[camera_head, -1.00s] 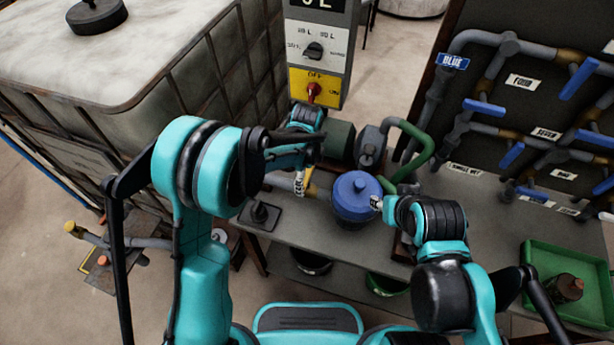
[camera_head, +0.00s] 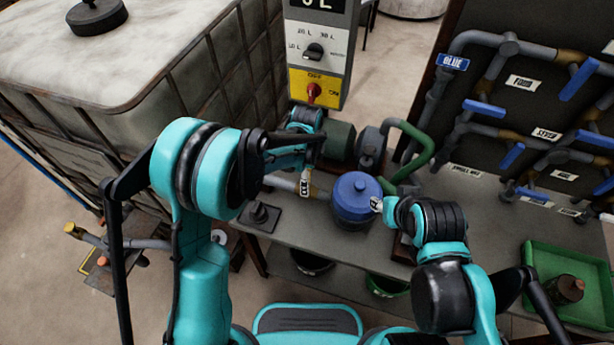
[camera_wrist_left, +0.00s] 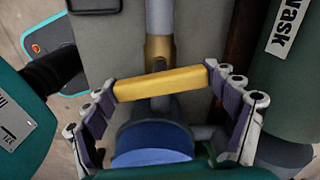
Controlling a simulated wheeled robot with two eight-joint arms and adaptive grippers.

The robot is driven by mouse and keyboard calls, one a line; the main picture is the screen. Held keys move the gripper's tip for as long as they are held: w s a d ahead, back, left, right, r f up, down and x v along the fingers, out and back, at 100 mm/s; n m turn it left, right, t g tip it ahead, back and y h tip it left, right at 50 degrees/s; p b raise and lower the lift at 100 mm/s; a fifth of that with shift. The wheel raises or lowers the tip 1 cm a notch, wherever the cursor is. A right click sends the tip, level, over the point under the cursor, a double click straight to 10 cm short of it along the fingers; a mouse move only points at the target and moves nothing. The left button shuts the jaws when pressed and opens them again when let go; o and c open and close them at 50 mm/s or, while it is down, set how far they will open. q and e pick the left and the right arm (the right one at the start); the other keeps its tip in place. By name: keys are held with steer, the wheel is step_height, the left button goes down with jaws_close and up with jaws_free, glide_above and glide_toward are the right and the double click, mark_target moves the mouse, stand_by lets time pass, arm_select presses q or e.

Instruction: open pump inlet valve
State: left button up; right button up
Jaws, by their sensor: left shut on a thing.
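The yellow valve handle (camera_wrist_left: 160,83) lies across the grey pipe (camera_wrist_left: 160,18), over its brass fitting (camera_wrist_left: 159,48), in the left wrist view. My left gripper (camera_wrist_left: 162,88) is shut on this handle, with a finger at each end. In the head view my left gripper (camera_head: 304,160) reaches down over the pipe, left of the blue lidded pot (camera_head: 352,196), and hides most of the handle.
A control panel (camera_head: 318,52) with a red knob stands behind the bench. A large caged tank (camera_head: 150,70) is at left. Blue-handled pipework (camera_head: 500,110) fills the right board. A green tray (camera_head: 545,252) with a small vessel sits at right. The front bench top is mostly clear.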

arm_select(q)
steer(key=n, duration=0.4)
steer(key=shift+n, duration=0.3)
steer(key=n, duration=0.3)
steer(key=shift+n, duration=0.3)
steer(key=n, duration=0.3)
steer(key=shift+n+b, duration=0.3)
steer(key=shift+n, duration=1.8)
steer(key=o, duration=1)
step_height(320, 180, up, 12)
